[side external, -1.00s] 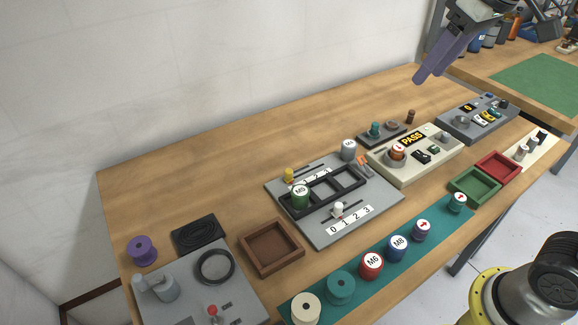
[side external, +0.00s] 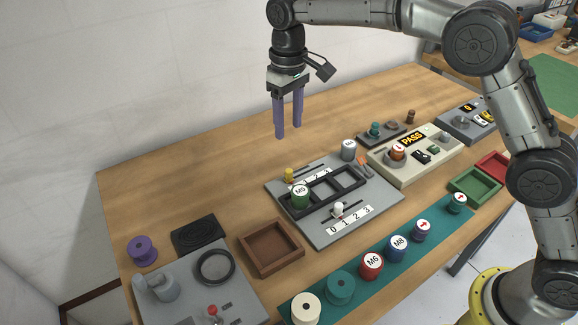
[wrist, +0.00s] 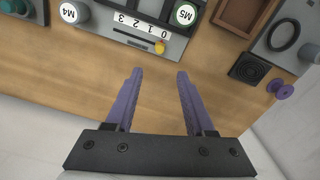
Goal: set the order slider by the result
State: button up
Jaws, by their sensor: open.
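A grey panel (side external: 318,240) carries two sliders with number scales. The back slider has a yellow knob (side external: 288,174) at its left end; this knob also shows in the wrist view (wrist: 160,47). The front slider has a white knob (side external: 338,209) toward the left part of its slot, behind a 0–3 scale (side external: 350,221). Which is the order slider, I cannot tell. The tester (side external: 407,168) displays PASS (side external: 412,138) and holds an orange-brown spool (side external: 398,153). My gripper (side external: 289,130) is open and empty, above the table behind the yellow knob.
A black rack on the panel holds green M5 (side external: 300,196). Grey M4 (side external: 348,150) stands at the panel's back right corner. A brown tray (side external: 251,257) is left of the panel. Several spools stand on the teal strip (side external: 437,226) in front. Table behind the panel is clear.

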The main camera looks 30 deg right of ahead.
aim_at(289, 170)
notch_tip(289, 170, down, 13)
jog(key=shift+d+f, duration=0.1)
dwell(0.3)
grip_shut()
dwell(1.5)
